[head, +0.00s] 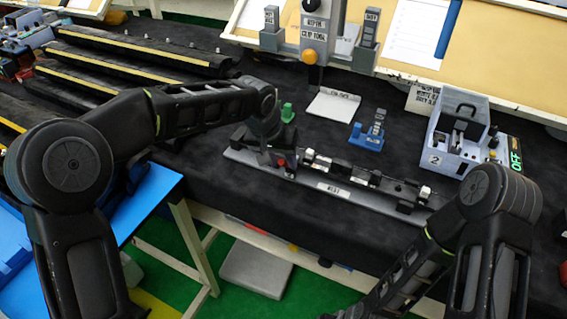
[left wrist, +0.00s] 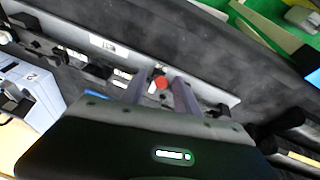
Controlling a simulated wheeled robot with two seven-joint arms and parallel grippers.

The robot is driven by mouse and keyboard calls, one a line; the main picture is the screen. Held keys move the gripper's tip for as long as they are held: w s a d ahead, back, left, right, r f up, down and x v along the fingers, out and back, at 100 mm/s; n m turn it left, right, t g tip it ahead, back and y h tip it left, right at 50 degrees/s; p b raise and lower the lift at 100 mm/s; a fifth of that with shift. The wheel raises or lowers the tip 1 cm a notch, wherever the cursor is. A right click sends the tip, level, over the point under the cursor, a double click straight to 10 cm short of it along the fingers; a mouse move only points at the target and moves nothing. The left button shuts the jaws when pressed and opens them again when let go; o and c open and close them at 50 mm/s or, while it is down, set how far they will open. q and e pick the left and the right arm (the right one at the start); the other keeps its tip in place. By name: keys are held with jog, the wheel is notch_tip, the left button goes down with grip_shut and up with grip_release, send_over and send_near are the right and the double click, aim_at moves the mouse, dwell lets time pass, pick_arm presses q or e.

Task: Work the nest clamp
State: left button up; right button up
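The nest (head: 334,188) is a long grey plate labelled NEST with black and silver fittings, near the front edge of the black table. A red knob (head: 281,162) shows at its left end, and it also shows in the left wrist view (left wrist: 160,83). My left gripper (head: 284,161) is down at that end. In the left wrist view its two fingers (left wrist: 160,92) stand apart with the red knob seen between their tips; contact cannot be told. The clamp's lever is mostly hidden by the gripper. My right arm enters at lower right; its gripper is out of the picture.
A grey-blue box marked 2 (head: 459,140) stands right of the nest, beside a panel reading OFF (head: 515,152). A blue holder (head: 367,138), a white card (head: 334,104) and a small green piece (head: 287,113) sit behind the nest. Black rails (head: 120,60) lie at left.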

pick_arm(q)
jog(key=b+v, duration=0.1)
jog(key=v, duration=0.5)
jog(key=shift+r, duration=0.1)
jog(key=shift+s, duration=0.1)
